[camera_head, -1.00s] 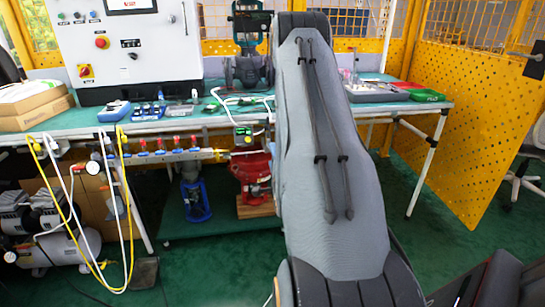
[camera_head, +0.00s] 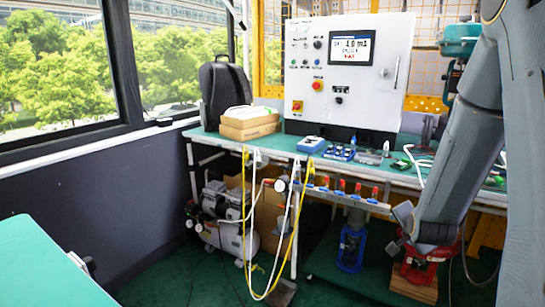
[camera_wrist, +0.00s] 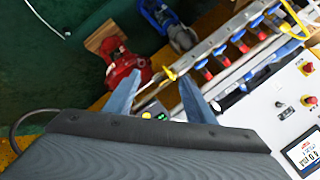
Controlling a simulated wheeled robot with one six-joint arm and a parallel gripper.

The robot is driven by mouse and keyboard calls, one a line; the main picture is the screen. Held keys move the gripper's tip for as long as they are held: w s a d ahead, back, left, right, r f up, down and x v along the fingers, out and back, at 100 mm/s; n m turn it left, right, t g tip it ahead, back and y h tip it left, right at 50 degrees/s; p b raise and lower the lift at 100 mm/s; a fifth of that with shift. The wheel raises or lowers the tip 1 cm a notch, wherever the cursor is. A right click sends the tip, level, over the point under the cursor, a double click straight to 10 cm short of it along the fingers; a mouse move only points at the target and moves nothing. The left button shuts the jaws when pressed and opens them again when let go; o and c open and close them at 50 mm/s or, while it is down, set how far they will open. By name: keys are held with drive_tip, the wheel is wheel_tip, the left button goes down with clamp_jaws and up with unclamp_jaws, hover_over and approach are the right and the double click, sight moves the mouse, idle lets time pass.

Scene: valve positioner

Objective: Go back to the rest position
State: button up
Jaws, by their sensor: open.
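My gripper (camera_wrist: 158,76) shows in the wrist view as two blue-grey fingers spread apart, with nothing between them. In the head view my grey arm comes down on the right, its lower end in front of the bench's front edge. A small device with a lit green display (camera_wrist: 160,116) appears between the finger bases in the wrist view, partly hidden by my wrist. The red valve (camera_wrist: 125,68) lies beyond the left finger; it also shows in the head view (camera_head: 428,262), below the arm's end. I cannot tell any contact.
The green bench (camera_head: 285,146) carries a white control cabinet (camera_head: 306,60) and boxes (camera_head: 248,131). A manifold with red taps (camera_head: 345,197) runs along its front. Yellow and white hoses (camera_head: 246,210) hang before a compressor (camera_head: 212,238). Another green tabletop (camera_head: 45,265) is near at lower left. Open floor lies between.

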drive_tip(key=s+a+r+n+g+y, duration=0.2)
drive_tip(key=s+a+r+n+g, duration=0.15)
drive_tip(key=s+a+n, duration=0.45)
drive_tip(key=s+a+r+n+g+y, duration=0.2)
drive_tip(key=s+a+n+g, duration=0.15)
drive_tip(key=s+a, duration=0.9)
drive_tip(key=s+a+r+n+g, duration=0.3)
drive_tip(key=s+a+n, duration=0.1)
drive_tip(key=s, duration=0.5)
drive_tip(key=d+r+m+p, duration=0.1)
drive_tip(key=d+r+p, duration=0.3)
drive_tip(key=p, duration=0.8)
wheel_tip(320, 180, up, 2)
drive_tip(key=shift+s+h, duration=0.3)
drive_tip(key=shift+c, duration=0.3)
